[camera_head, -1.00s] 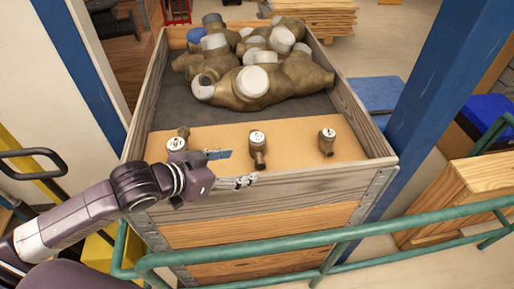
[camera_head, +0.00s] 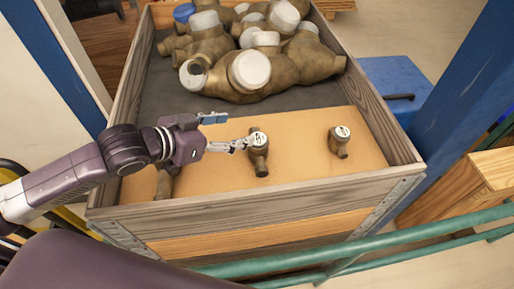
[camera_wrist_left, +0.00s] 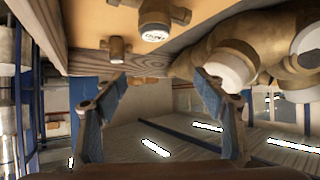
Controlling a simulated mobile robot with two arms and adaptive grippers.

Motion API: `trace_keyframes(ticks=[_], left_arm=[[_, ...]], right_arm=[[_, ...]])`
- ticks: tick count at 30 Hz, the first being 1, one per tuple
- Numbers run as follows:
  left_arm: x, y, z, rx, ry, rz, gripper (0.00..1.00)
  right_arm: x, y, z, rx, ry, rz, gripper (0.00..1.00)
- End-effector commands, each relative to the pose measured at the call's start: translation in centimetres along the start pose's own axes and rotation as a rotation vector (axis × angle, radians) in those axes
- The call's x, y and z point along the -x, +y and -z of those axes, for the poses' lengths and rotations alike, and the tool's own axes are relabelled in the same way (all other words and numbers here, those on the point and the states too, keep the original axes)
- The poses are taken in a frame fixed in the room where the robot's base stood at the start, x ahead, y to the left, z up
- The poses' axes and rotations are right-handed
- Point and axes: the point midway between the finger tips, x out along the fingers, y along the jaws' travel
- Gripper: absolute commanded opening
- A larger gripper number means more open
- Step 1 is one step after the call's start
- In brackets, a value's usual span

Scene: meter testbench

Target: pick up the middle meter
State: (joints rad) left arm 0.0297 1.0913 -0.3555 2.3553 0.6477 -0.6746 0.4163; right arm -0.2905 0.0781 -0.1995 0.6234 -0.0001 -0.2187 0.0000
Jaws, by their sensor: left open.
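The middle meter (camera_head: 259,152), a small brass body with a white round dial, stands on the tan board (camera_head: 300,165). My left gripper (camera_head: 230,131) is open and empty, just left of this meter, its fingers pointing toward it. In the left wrist view, the middle meter (camera_wrist_left: 154,20) shows at the top, above and between the open fingers (camera_wrist_left: 159,78). The right meter (camera_head: 339,141) stands apart on the board. The left meter (camera_head: 165,184) is mostly hidden behind my left arm. My right gripper is not in view.
A wooden crate wall (camera_head: 300,190) edges the board at the front. Large brass meters (camera_head: 250,70) with white and blue caps lie piled on the dark crate floor behind. A green rail (camera_head: 400,235) crosses in front. The board is clear between the middle and right meters.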

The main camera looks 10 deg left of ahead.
Motion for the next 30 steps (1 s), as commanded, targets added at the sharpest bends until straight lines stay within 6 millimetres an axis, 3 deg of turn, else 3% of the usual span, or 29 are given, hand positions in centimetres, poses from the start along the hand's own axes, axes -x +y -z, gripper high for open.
trace_keyframes(ticks=[1,7,12,20,30], left_arm=[[-0.7,0.0,-1.2,0.0,0.0,-0.001,0.64],[-1.8,0.0,-3.4,0.0,0.0,0.0,0.64],[-2.5,0.0,-4.6,0.0,0.0,0.0,0.64],[-4.5,0.0,-4.4,0.003,0.002,0.001,0.64],[-7.5,0.5,-4.4,0.005,0.001,-0.001,0.64]], right_arm=[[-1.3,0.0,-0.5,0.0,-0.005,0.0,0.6],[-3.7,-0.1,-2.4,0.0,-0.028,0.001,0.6],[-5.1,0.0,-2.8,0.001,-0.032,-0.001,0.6],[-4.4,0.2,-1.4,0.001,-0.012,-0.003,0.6],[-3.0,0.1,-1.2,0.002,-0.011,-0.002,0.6]])
